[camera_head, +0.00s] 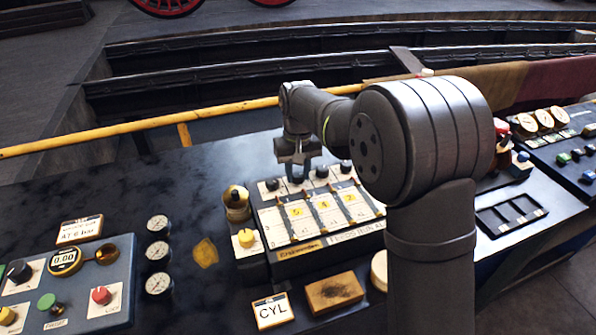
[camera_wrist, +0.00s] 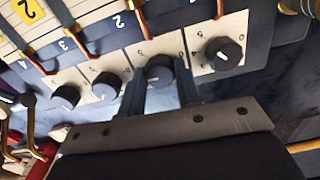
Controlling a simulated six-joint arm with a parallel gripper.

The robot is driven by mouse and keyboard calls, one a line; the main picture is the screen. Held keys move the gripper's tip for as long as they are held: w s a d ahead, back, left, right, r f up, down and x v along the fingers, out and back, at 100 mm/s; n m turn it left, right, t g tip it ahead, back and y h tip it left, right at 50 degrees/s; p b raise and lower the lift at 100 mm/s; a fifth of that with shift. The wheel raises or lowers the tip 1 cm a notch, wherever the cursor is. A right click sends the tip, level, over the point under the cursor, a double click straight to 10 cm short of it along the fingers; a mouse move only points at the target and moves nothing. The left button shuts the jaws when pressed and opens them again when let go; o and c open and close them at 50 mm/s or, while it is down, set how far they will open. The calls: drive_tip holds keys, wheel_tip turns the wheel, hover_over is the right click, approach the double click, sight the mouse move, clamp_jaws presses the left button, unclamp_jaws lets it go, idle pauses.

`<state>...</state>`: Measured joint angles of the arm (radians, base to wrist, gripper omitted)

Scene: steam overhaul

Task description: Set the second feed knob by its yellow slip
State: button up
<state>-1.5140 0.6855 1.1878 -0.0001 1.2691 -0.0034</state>
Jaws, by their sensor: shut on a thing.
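The feed panel (camera_head: 315,243) has white columns carrying yellow slips, with a row of black knobs along its far edge. One slip (camera_head: 323,205) lies on a middle column; its figure is too small to read surely. In the wrist view, my gripper (camera_wrist: 160,80) is shut on that second knob (camera_wrist: 160,69), a finger on each side. The first knob (camera_wrist: 226,53) is to its right there, and the third knob (camera_wrist: 107,86) to its left.
Several dials (camera_head: 158,253) lie further left. A CYL card (camera_head: 272,311) is in front. A yellow rail (camera_head: 130,126) runs behind the bench.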

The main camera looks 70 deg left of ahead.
sight(298, 174)
drive_tip(key=o, duration=1)
drive_tip(key=shift+c, duration=0.2)
wheel_tip(298, 174, up, 18)
drive_tip(key=shift+f, duration=0.25)
drive_tip(key=shift+f, duration=0.1)
wheel_tip(298, 174, down, 17)
drive_tip(key=shift+f, duration=0.15)
idle(0.3)
